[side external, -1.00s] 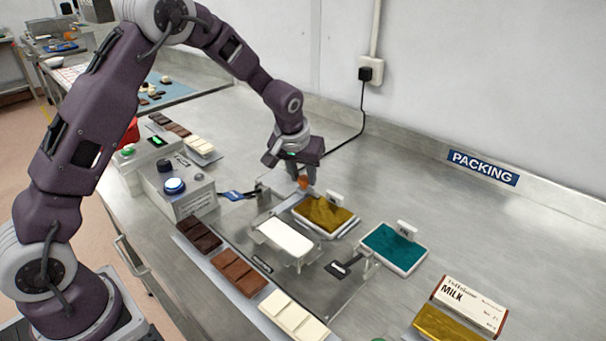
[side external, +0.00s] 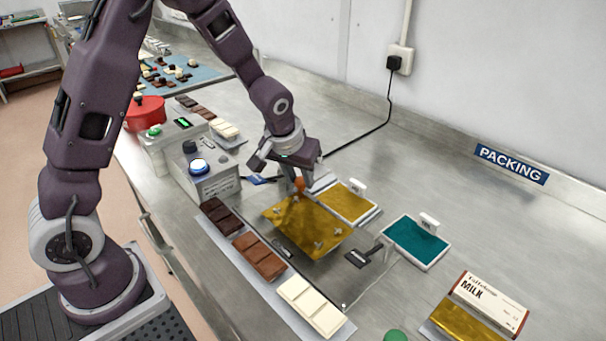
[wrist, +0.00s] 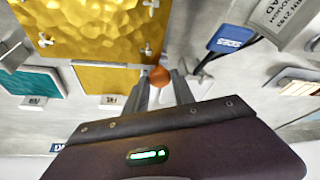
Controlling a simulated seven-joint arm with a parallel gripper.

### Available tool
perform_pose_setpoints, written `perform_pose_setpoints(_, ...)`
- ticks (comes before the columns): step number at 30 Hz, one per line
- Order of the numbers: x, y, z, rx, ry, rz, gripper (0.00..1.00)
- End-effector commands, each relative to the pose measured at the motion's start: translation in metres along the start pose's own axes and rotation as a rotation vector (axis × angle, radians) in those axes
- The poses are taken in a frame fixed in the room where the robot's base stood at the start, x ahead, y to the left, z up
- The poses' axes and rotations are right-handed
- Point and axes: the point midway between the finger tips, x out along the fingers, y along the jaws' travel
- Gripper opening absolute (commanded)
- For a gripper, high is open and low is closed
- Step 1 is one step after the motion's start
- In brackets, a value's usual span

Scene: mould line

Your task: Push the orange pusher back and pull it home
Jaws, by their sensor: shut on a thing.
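The orange pusher knob (side external: 299,184) is small and round. My gripper (side external: 299,182) is shut on it, at the back edge of a gold foil sheet (side external: 300,222). In the wrist view the orange knob (wrist: 155,76) sits between my two fingers (wrist: 160,90), close to the corner of the gold sheet (wrist: 95,30). The fingers hide part of the knob. The pusher's slide below the knob is mostly hidden by the sheet and fingers. Several small metal posts show at the sheet's surface.
A tray of gold foil (side external: 347,203) and a tray of teal foil (side external: 415,242) lie to the right. Chocolate bars (side external: 258,255) line the front. A control box (side external: 205,172) stands left. A boxed bar labelled MILK (side external: 490,303) is at the right. The back right counter is clear.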

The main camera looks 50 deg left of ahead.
Motion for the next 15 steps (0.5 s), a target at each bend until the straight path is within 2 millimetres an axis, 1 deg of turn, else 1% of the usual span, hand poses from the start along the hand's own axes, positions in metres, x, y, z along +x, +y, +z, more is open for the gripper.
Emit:
perform_pose_setpoints(1,-0.0002,-0.0027,0.0046,0.001,-0.014,-0.008,0.00)
perform_pose_setpoints(2,-0.0001,-0.0027,0.0048,0.001,-0.014,-0.008,0.36)
perform_pose_setpoints(4,0.0000,-0.0026,0.0046,0.001,-0.014,-0.008,0.50)
perform_pose_setpoints(5,0.0000,-0.0024,0.0043,0.001,-0.013,-0.007,0.51)
perform_pose_setpoints(12,0.0000,-0.0015,0.0032,0.001,-0.010,-0.005,0.51)
perform_pose_setpoints(14,-0.0031,-0.0012,0.0028,0.001,-0.009,-0.004,0.51)
perform_pose_setpoints(15,-0.0084,-0.0010,0.0023,0.001,-0.008,-0.004,0.51)
